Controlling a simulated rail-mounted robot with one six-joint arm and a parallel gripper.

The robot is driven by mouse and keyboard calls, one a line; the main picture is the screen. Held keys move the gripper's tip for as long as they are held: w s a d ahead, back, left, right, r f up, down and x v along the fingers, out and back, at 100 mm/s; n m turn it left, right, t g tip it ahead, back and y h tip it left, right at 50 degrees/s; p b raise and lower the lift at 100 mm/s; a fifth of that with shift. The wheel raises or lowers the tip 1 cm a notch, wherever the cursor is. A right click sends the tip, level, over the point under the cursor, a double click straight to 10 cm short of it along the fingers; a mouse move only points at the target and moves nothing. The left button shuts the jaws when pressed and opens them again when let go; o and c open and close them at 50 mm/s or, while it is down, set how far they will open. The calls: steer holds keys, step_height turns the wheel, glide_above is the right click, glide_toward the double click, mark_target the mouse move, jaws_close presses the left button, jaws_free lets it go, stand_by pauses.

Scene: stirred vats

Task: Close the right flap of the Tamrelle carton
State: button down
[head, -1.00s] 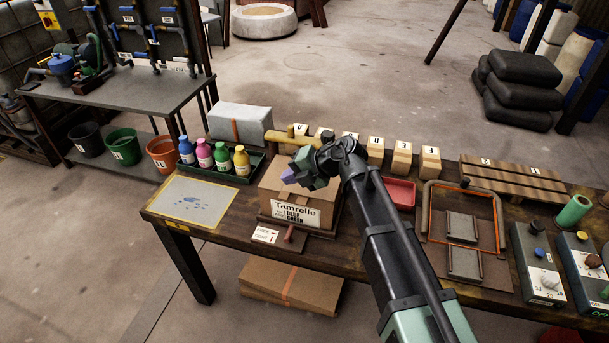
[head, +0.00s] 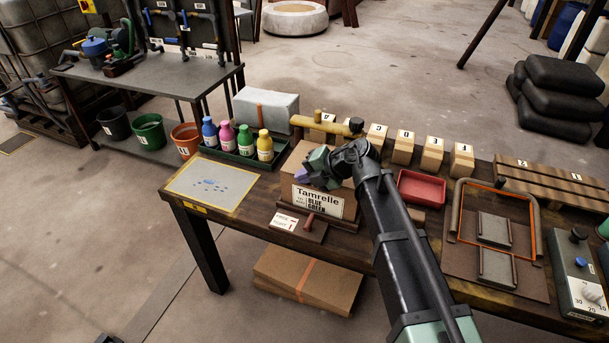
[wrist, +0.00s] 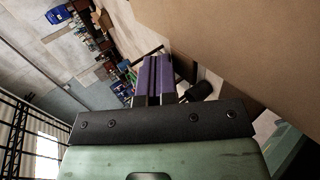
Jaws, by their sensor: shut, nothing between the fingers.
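The Tamrelle carton (head: 288,187) is a brown cardboard box with a white front label (head: 318,202). It stands on the workbench, and my arm crosses in front of its right part. The carton's right flap cannot be made out in the head view behind my wrist. My gripper (head: 301,175) is over the front of the carton, just above the label, with its purple fingertips shut and empty. In the wrist view the purple fingers (wrist: 153,76) are together. A large plain cardboard surface (wrist: 245,40) fills the upper right, close beside the fingers; whether they touch it is unclear.
Several coloured bottles (head: 227,136) stand in a tray left of the carton. A yellow-brown bar (head: 312,122) and lettered blocks (head: 404,148) lie behind it. A red tray (head: 422,187) is to the right. A small stand with a card (head: 285,222) sits in front.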

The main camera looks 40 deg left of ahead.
stand_by(0.3)
steer(key=shift+r+p, duration=0.8)
steer(key=shift+r, duration=0.05)
step_height(320, 180, up, 10)
steer(key=p, duration=1)
